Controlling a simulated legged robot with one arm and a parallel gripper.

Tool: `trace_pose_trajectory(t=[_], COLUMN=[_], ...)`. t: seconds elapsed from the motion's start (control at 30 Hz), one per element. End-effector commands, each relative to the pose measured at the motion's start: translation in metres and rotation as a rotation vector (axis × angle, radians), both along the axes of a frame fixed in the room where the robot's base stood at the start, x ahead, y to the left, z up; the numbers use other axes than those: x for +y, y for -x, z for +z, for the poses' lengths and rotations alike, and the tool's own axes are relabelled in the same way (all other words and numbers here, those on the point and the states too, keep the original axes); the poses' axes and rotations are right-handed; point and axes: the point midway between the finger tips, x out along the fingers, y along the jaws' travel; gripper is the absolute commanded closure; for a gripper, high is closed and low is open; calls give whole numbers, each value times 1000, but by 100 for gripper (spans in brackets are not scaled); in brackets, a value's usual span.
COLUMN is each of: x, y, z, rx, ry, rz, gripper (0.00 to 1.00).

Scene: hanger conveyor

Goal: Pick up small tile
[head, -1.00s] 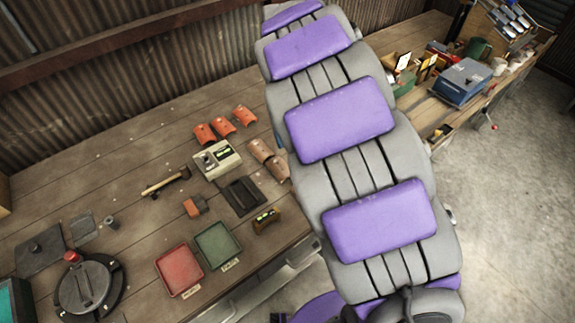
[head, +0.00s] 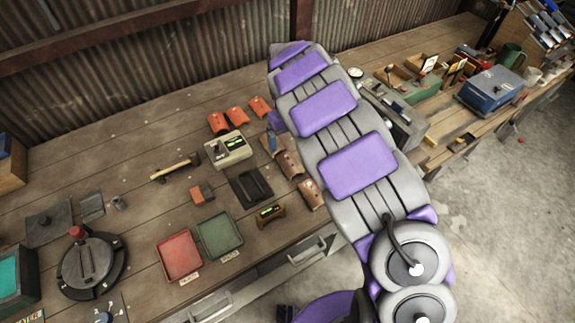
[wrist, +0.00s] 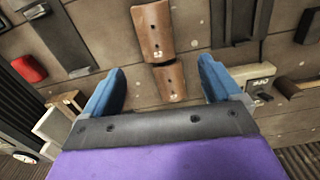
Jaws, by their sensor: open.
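Several curved roof tiles lie on the wooden bench. Orange tiles (head: 237,115) are grouped in a row at the back, and brown tiles (head: 290,164) run beside my arm. In the wrist view, a longer brown tile (wrist: 153,30) lies end to end with a shorter brown tile (wrist: 171,83). My gripper (wrist: 161,82) is open, with its blue fingers spread to either side of the shorter tile. Nothing is held, and I cannot tell how high the fingers are above the bench. In the head view, my arm partly hides the gripper.
Near the tiles are a meter box (head: 229,149), a dark tray (head: 250,187), a yellow level (head: 270,215) and a hammer (head: 176,168). Red (head: 180,256) and green (head: 219,236) trays sit at the front. A blue toolbox (head: 491,88) stands at the right.

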Motion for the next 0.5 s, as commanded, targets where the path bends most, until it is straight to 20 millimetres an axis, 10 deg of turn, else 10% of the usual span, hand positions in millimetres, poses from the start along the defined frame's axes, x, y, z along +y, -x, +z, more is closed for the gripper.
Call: trace_pose_trajectory(t=[0.5], x=[4], y=[3], z=[-67], rx=[3], ry=[9], rz=[-2], gripper=[8])
